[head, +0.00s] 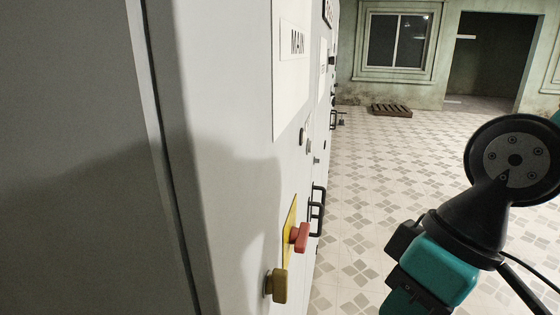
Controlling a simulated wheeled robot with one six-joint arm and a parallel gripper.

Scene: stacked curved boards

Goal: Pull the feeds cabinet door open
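A row of pale grey cabinets runs away from me along the left side, seen at a steep angle. The nearest front (235,170) carries a white sheet marked "MAIN" (297,42). Farther along is another label (323,55) that I cannot read, so I cannot tell which door is the feeds cabinet door. Black handles (317,212) stick out from the fronts beyond the knobs. No door looks open. My arm shows at the right, apart from the cabinets; my gripper's fingers are not visible.
A red knob (300,237) and a dull yellow knob (279,286) protrude from the nearest front. Patterned tile floor (390,170) lies clear right of the cabinets. A small slatted pallet (391,110) lies by the far wall, with a window (398,40) and a doorway (490,65).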

